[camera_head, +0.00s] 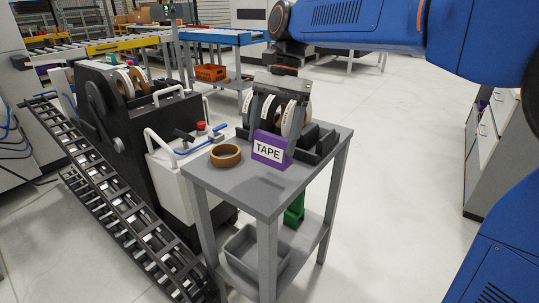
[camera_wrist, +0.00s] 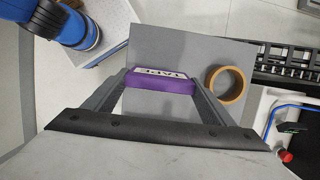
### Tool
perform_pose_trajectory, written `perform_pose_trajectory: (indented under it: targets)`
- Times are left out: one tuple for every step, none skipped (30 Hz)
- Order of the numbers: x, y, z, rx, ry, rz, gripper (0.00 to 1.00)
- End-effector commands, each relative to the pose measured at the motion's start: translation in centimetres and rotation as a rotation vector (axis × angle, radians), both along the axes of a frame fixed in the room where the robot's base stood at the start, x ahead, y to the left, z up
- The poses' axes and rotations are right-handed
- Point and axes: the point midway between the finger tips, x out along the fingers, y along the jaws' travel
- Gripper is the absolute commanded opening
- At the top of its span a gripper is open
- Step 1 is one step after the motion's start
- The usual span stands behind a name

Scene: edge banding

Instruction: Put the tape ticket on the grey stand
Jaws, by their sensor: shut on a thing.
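The tape ticket is a purple block with a white label reading TAPE (camera_head: 269,150). It also shows in the wrist view (camera_wrist: 160,84), between the fingertips. My gripper (camera_head: 273,128) points down and is shut on the ticket, a finger at each end; the wrist view shows both fingers (camera_wrist: 162,82). The grey stand (camera_head: 230,182) is a small table with a flat top and a lower shelf. The ticket is upright over its top, near the middle. I cannot tell whether its bottom touches the top.
A brown tape roll (camera_head: 226,155) lies on the stand's left part. A dark rack (camera_head: 318,140) with several tape rolls stands at the back, behind the ticket. A grey bin (camera_head: 254,252) is on the lower shelf. A black and white machine stands left. The stand's front top is clear.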

Motion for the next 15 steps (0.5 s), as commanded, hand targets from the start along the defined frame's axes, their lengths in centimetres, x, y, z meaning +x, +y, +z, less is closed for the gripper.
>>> perform_pose_trajectory:
  targets:
    - [0.0, 0.0, -0.4, 0.0, 0.0, 0.0, 0.56]
    - [0.0, 0.0, -0.6, 0.001, -0.001, 0.0, 0.56]
    - [0.0, 0.0, -0.8, 0.0, 0.0, 0.0, 0.56]
    - [0.0, 0.0, -0.9, 0.0, 0.0, 0.0, 0.56]
    - [0.0, 0.0, -1.1, 0.0, 0.0, 0.0, 0.56]
    - [0.0, 0.0, -1.4, -0.001, 0.001, 0.0, 0.56]
    - [0.0, 0.0, -1.6, -0.001, 0.001, 0.0, 0.56]
    - [0.0, 0.0, -2.0, 0.0, 0.0, 0.0, 0.56]
    - [0.0, 0.0, -2.5, 0.0, 0.0, 0.0, 0.56]
    - [0.0, 0.0, -2.9, 0.0, 0.001, 0.0, 0.56]
    - [0.0, 0.0, -3.3, -0.001, 0.002, 0.001, 0.56]
    - [0.0, 0.0, -3.9, -0.001, 0.001, 0.0, 0.56]
    - [0.0, 0.0, -4.3, 0.0, 0.001, 0.0, 0.56]
    - [0.0, 0.0, -4.6, 0.0, 0.001, 0.0, 0.56]
    - [0.0, 0.0, -4.9, -0.001, 0.001, 0.0, 0.56]
